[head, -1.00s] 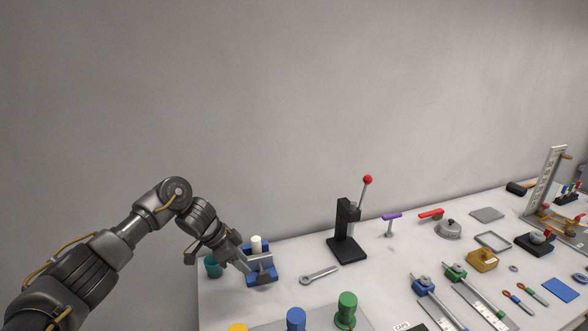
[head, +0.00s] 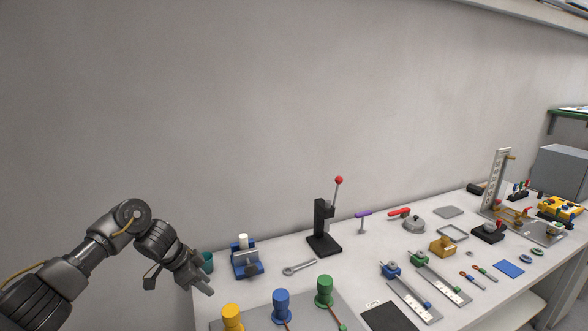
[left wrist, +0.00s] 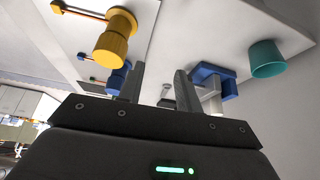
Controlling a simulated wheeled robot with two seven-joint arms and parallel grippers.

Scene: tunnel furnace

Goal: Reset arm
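My left gripper (head: 180,284) hangs at the left end of the white table, just off its edge, left of the teal cup (head: 207,262) and the blue fixture with a white cylinder (head: 246,262). In the left wrist view its two fingers (left wrist: 158,85) stand apart with nothing between them. The teal cup (left wrist: 267,59) and the blue fixture (left wrist: 213,78) show beyond the fingers at the right, and a yellow knob (left wrist: 113,42) at the left. My right gripper is in neither view.
Yellow (head: 232,317), blue (head: 282,305) and green (head: 325,291) knobs stand at the table's front. A black lever press (head: 322,228) with a red ball and a wrench (head: 299,267) are behind them. Many tools fill the right side. The wall is behind.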

